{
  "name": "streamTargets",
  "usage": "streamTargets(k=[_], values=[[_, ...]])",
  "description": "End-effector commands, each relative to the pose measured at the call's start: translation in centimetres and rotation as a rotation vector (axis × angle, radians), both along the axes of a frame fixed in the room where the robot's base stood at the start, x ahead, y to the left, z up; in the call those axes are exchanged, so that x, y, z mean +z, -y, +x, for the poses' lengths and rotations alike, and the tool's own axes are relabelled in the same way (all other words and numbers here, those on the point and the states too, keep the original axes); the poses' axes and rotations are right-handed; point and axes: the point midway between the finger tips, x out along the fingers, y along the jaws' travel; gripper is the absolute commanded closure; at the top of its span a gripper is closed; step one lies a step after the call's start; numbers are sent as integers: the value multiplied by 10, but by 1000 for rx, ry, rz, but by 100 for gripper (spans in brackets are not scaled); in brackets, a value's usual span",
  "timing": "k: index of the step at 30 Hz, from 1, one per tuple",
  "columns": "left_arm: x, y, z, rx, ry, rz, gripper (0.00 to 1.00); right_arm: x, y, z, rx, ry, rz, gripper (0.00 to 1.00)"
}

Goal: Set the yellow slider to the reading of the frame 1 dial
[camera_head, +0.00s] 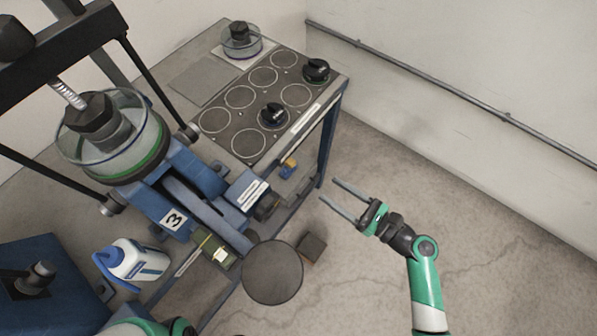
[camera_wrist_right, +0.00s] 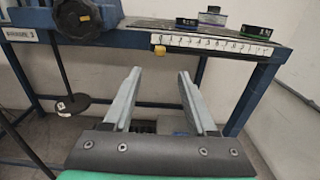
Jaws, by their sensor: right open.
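The yellow slider (camera_head: 288,165) sits at the bench's front edge, at the near end of a white scale strip (camera_head: 306,120). In the right wrist view the yellow slider (camera_wrist_right: 160,50) is just below the left, low-number end of the numbered scale (camera_wrist_right: 215,44). My right gripper (camera_head: 328,190) is open and empty, apart from the slider and in front of the bench. In the wrist view its fingers (camera_wrist_right: 159,72) point toward the slider, with a gap between them. I cannot make out a frame 1 dial. My left gripper's fingers are not visible.
A round dark plate (camera_head: 272,272) and a white bottle (camera_head: 135,260) are at the lower left. The floor right of the bench is clear.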

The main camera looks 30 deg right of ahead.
Motion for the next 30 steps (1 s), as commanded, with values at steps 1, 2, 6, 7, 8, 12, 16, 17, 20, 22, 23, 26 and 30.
streamTargets(k=[1, 2, 6, 7, 8, 12, 16, 17, 20, 22, 23, 26, 30], values=[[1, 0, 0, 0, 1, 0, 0, 2, -1, 2, 2, 1, -2, 43], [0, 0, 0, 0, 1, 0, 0, 1, -2, 4, 2, 1, -3, 43], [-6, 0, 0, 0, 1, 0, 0, 0, -11, 21, 6, 3, -6, 43], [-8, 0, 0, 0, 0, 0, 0, 1, -15, 26, 7, 5, -6, 43], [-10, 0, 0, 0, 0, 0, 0, 0, -18, 32, 7, 5, -5, 43], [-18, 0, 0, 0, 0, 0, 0, 0, -32, 62, 6, 5, -8, 43], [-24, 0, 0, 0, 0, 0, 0, 1, -44, 85, 4, 5, -6, 43], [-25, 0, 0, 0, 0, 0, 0, 0, -45, 89, 3, 4, -6, 43], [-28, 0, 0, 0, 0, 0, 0, 1, -50, 99, 2, 3, -6, 43], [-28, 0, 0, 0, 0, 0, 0, 2, -52, 103, 0, 4, -5, 43], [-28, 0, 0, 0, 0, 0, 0, 2, -52, 104, -1, 4, -5, 43], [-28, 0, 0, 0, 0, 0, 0, 2, -52, 105, -1, 3, -5, 43], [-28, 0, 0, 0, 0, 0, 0, 2, -52, 104, -1, 3, -5, 44]])
